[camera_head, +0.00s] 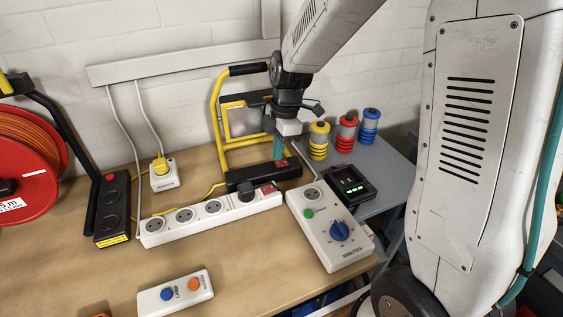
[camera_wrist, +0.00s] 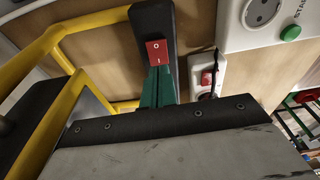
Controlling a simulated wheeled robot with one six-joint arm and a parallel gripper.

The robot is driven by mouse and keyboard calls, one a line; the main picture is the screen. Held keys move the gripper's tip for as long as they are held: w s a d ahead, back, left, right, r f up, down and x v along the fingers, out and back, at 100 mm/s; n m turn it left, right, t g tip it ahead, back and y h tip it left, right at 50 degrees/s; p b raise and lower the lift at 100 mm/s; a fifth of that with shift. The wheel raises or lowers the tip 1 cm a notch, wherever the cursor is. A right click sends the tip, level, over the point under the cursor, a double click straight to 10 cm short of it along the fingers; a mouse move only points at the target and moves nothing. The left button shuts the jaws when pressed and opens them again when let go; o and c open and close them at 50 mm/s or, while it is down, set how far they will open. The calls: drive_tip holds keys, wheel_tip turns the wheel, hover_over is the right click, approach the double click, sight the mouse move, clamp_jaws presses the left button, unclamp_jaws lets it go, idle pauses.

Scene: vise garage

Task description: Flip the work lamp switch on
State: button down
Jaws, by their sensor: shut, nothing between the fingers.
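The work lamp (camera_head: 227,126) has a yellow tubular frame and a black base (camera_head: 245,178) on the bench. A red rocker switch (camera_wrist: 157,53) marked O and I sits on the black base in the wrist view. In the head view the switch (camera_head: 282,163) shows as a small red patch beside the fingertips. My gripper (camera_head: 279,158) is shut and empty, with teal fingers pointing down over the base. In the wrist view my gripper's tips (camera_wrist: 158,72) are right beside the I end. I cannot tell whether they touch it or which way the rocker is tipped.
A white power strip (camera_head: 215,217) with a red switch lies in front of the lamp. A timer box (camera_head: 322,225) with a blue knob stands to the right, near a black charger (camera_head: 350,185). Coloured spools stand behind.

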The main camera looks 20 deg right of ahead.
sight(279, 163)
drive_tip(key=shift+f, duration=0.9)
idle(0.6)
drive_tip(key=shift+r, duration=3.55)
drive_tip(key=shift+m, duration=0.5)
drive_tip(key=s+m, duration=0.2)
drive_tip(key=m, duration=0.1)
drive_tip(key=shift+s+d+f+g, duration=0.1)
drive_tip(key=shift+s+f+g, duration=0.1)
drive_tip(key=shift+f+g, duration=0.2)
drive_tip(key=s+d+r+m, duration=0.1)
drive_tip(key=s+r+m, duration=0.2)
drive_tip(key=s, duration=0.5)
drive_tip(key=s+d+r+m+t+h, duration=0.1)
drive_tip(key=s+r+m, duration=0.2)
drive_tip(key=s+m, duration=0.3)
drive_tip(key=s+d+r+m+t, duration=0.1)
drive_tip(key=s+r+m, duration=0.3)
drive_tip(key=s, duration=0.6)
drive_tip(key=shift+s+m+h, duration=0.3)
drive_tip(key=shift+m+h, duration=0.1)
drive_tip(key=shift+m, duration=0.1)
